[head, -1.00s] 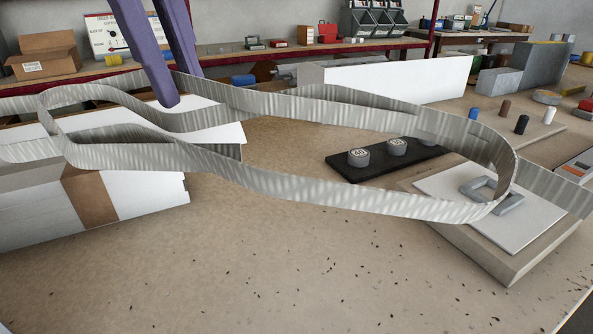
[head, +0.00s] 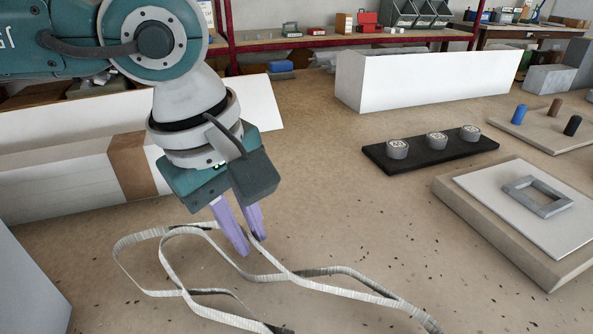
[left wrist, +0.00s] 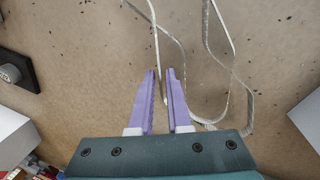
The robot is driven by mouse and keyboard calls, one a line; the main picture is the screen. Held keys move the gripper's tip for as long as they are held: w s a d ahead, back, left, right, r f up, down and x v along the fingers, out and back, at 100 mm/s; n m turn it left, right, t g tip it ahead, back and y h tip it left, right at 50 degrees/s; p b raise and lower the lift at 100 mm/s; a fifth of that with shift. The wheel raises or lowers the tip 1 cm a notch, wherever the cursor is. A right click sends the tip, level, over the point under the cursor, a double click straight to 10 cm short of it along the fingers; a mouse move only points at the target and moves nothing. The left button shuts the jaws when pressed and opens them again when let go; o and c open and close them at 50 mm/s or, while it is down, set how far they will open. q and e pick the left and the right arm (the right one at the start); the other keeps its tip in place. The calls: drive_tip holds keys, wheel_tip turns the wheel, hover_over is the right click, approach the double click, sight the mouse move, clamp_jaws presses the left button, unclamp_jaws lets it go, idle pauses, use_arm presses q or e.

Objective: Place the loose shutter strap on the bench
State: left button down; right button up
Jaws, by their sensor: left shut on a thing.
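The shutter strap (head: 350,288), a long pale grey ribbed band, lies in loose overlapping loops low over the bench (head: 330,225) in the head view. Its front right end runs out of the frame. My left gripper (head: 250,246) points down with its purple fingers shut on the strap at the back of the loops. In the left wrist view the strap (left wrist: 207,30) runs away from the fingers (left wrist: 163,72) in long curves. I cannot tell exactly how much of the strap touches the bench. My right gripper is not in view.
White box-like profiles (head: 60,185) stand behind and left of the gripper. A long white block (head: 430,80) stands at the back. A black strip with round pieces (head: 430,152) and a board with a grey frame (head: 480,215) are at right. The middle bench is clear.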

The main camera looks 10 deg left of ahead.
use_arm(q)
drive_tip(key=shift+f, duration=0.25)
drive_tip(key=c, duration=0.9)
unclamp_jaws()
drive_tip(key=shift+o, duration=0.2)
drive_tip(key=v, duration=1.2)
drive_tip(key=shift+r, duration=0.2)
